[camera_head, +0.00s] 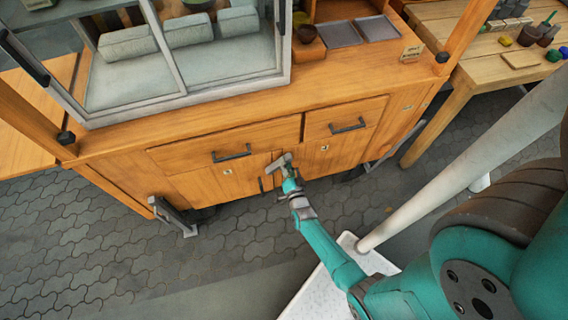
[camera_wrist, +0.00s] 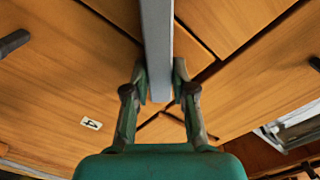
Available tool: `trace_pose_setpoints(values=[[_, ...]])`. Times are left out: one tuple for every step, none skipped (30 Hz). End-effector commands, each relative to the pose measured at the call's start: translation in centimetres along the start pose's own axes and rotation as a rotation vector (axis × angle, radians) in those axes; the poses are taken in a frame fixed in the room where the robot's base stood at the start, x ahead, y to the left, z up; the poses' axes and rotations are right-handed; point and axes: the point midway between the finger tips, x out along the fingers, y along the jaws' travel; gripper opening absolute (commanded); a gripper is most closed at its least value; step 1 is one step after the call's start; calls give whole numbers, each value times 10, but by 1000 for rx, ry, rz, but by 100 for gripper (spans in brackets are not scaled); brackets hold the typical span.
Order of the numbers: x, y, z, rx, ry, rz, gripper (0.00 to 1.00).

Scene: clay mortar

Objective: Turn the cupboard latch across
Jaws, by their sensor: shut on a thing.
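The cupboard (camera_head: 135,170) is orange wood, with doors below two drawers. The latch, a pale grey flat bar (camera_head: 276,164), sits near where the doors meet below the drawers; in the head view it lies at a slant. In the wrist view the latch (camera_wrist: 158,35) runs upright from the top edge to between the fingers. My gripper (camera_head: 289,173) reaches the cupboard front from below right. In the wrist view my gripper (camera_wrist: 160,88) has one finger on each side of the bar, shut on it. The latch's pivot cannot be made out.
Dark drawer handles (camera_head: 232,153) and (camera_head: 348,126) stick out above and beside the latch. A glass case (camera_head: 180,50) stands on the cupboard top. A wooden table (camera_head: 500,55) with small pots is at the right. Grey paving (camera_head: 90,240) in front is mostly clear.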

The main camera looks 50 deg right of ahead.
Motion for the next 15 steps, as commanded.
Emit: trace_pose_setpoints(values=[[1,2,-1,42,2,1,0],[1,2,-1,71,2,1,0],[1,4,-1,110,2,0,0],[1,5,0,138,2,0,0],[1,6,0,166,2,0,0],[0,7,0,203,2,0,0],[0,8,0,232,2,0,0],[0,9,0,260,2,0,0],[0,10,1,298,2,0,0],[0,11,1,325,2,1,0],[0,12,1,352,2,1,0],[0,13,2,387,1,1,0],[0,14,2,413,1,1,0],[0,14,3,437,1,1,0],[0,15,3,470,2,1,0]])
